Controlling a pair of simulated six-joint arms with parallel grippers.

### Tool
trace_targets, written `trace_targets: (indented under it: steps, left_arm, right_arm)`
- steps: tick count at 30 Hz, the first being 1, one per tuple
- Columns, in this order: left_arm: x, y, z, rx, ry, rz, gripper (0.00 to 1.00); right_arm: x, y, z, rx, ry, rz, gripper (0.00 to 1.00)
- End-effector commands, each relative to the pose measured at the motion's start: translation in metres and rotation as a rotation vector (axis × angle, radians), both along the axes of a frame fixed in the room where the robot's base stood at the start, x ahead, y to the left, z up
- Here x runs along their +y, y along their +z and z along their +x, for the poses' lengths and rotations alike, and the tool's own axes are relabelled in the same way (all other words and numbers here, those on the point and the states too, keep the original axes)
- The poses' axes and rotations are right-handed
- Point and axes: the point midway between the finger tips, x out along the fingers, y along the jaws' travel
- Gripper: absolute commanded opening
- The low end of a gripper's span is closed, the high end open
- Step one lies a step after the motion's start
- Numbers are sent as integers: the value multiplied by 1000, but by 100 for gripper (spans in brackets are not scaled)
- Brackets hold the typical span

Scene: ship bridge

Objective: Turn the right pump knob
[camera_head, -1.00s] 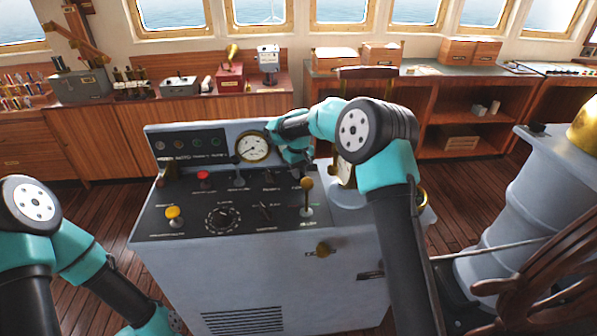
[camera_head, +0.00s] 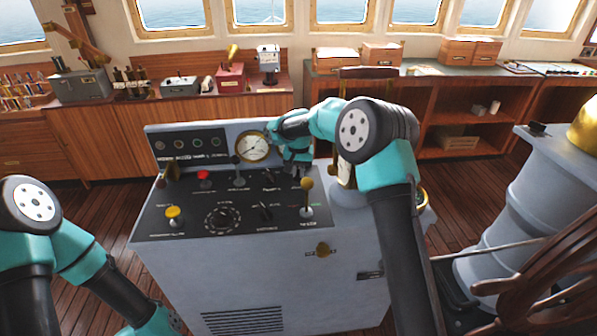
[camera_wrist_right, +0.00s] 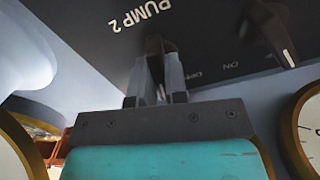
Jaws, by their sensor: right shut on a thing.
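The right pump knob (camera_wrist_right: 154,46) is a small dark knob on the black panel, beside the white "PUMP 2" lettering in the right wrist view. My right gripper (camera_wrist_right: 153,78) is shut on it, with one grey finger on each side. In the head view my right gripper (camera_head: 297,170) is over the right rear of the console's sloped panel and hides this knob. A second dark knob (camera_wrist_right: 275,35) with a white pointer line shows in the wrist view, near the "ON" lettering. My left gripper is out of view; only its arm shows at lower left.
The grey console (camera_head: 255,275) stands on a plank floor. A brass-topped lever (camera_head: 307,190) rises just in front of my right gripper. A round gauge (camera_head: 253,148) is to its left. Yellow (camera_head: 173,213) and red (camera_head: 204,176) buttons are farther left.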

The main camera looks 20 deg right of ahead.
Motion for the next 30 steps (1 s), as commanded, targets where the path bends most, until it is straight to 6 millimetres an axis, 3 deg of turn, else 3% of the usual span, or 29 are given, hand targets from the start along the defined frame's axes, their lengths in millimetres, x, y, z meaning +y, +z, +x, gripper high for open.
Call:
trace_targets:
  steps: [12,29,30]
  left_arm:
    - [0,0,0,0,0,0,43]
    - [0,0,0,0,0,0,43]
    - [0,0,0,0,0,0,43]
  right_arm:
    - [0,1,0,-1,-264,0,0]
    - [0,1,0,-1,-310,0,0]
    - [0,1,0,-1,-310,0,16]
